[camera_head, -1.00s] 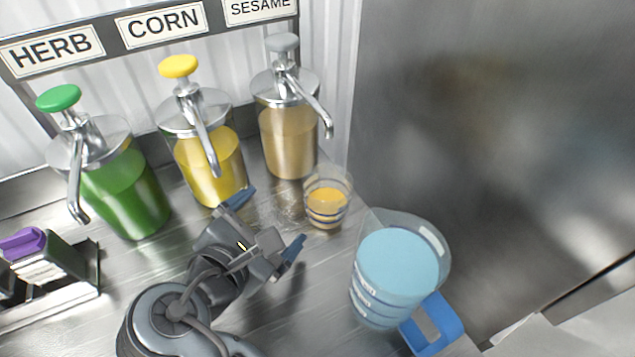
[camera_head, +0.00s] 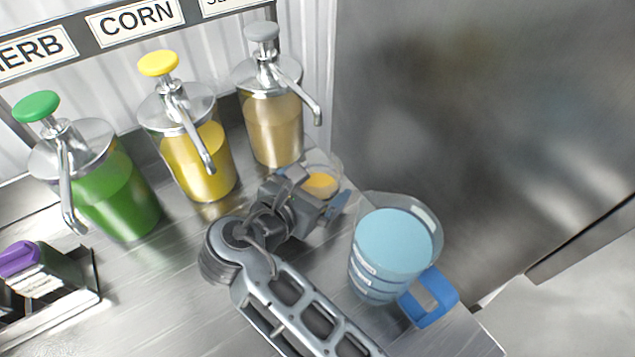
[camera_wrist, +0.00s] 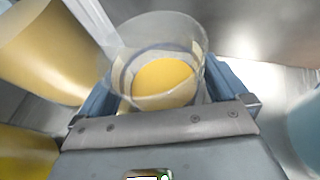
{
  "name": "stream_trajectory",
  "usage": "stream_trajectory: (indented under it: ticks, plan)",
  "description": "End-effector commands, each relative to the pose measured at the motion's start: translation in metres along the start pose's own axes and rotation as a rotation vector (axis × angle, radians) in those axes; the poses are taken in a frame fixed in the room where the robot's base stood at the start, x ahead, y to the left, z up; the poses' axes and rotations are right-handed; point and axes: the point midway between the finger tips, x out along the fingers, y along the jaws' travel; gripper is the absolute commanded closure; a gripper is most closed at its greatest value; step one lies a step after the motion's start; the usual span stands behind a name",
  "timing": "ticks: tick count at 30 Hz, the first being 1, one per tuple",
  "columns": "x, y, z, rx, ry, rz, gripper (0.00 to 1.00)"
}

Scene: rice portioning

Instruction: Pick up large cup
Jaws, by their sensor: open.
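The large cup (camera_head: 372,283) is clear, with a blue handle (camera_head: 433,299) and light blue contents. It stands upright at the right end of the steel counter. Its edge also shows at the right of the wrist view (camera_wrist: 305,122). A small clear cup (camera_head: 322,170) with orange-yellow contents stands behind my gripper (camera_head: 312,190), partly hidden by it. In the wrist view the small cup (camera_wrist: 150,100) sits between my open blue fingers. I cannot tell if they touch it. My gripper is left of the large cup, apart from it.
Pump dispensers of green herb (camera_head: 112,190), yellow corn (camera_head: 205,165) and tan sesame (camera_head: 275,135) liquid line the back. A rack with a purple-topped item (camera_head: 35,265) is at the left. A steel wall (camera_head: 470,120) rises at the right.

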Motion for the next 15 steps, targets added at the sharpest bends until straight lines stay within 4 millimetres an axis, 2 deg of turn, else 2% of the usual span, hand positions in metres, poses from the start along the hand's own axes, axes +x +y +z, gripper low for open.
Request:
stream_trajectory:
  ticks: [7,15]
  plan:
    - [0.0023,0.0002,-0.0001,0.001,0.000,0.001,0.00]
    - [0.0022,0.0001,-0.0001,0.001,0.000,0.001,0.25]
